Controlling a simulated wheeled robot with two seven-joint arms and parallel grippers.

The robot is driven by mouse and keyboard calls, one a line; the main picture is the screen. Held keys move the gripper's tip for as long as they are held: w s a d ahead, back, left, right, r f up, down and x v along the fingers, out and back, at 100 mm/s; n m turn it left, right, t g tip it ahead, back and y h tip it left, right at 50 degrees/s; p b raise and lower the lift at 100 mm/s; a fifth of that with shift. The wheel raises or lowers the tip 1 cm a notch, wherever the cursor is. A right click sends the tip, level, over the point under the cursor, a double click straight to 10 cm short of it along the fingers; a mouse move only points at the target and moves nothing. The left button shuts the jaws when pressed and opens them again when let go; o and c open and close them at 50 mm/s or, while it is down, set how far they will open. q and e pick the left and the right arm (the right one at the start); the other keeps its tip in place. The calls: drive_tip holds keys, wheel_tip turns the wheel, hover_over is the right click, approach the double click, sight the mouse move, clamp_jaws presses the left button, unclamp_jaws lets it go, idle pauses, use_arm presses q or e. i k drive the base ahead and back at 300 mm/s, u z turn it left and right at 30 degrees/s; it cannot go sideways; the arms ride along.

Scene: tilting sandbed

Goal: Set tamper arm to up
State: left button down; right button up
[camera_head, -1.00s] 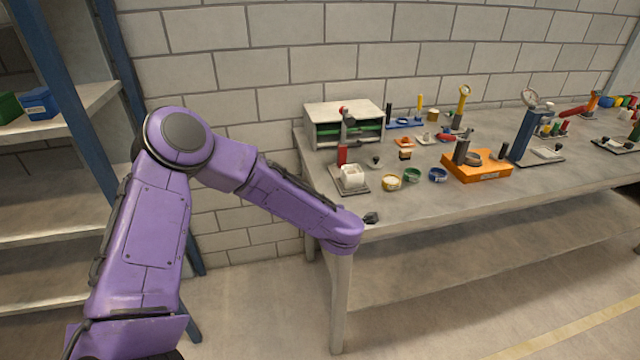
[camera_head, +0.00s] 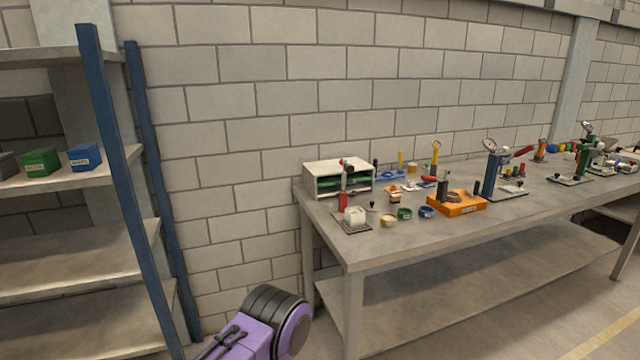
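No part is clearly marked as the tamper arm, and the bench devices are small at this distance. At the near left end of the bench, a small press-like device with a red post (camera_head: 343,201) stands on a flat plate with a white block (camera_head: 355,215) at its foot; a dark part shows at its top. An orange base (camera_head: 460,204) with dark upright parts stands further right. A blue column with a round gauge (camera_head: 491,172) stands beyond it. I cannot tell the tamper arm's position. A purple link of my arm shows at the bottom; neither gripper is in view.
The grey workbench (camera_head: 385,248) runs along the block wall. A white rack with green inside (camera_head: 338,170) and several small bowls sit on it. A shelf with blue uprights stands left, holding a green bin (camera_head: 40,162) and a blue bin (camera_head: 85,157). The bench's front strip is clear.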

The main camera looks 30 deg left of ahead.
sight(349, 169)
drive_tip(key=z, duration=0.1)
drive_tip(key=k, duration=0.45)
drive_tip(key=u, duration=0.7)
drive_tip(key=i, duration=1.45)
drive_tip(key=z, duration=0.6)
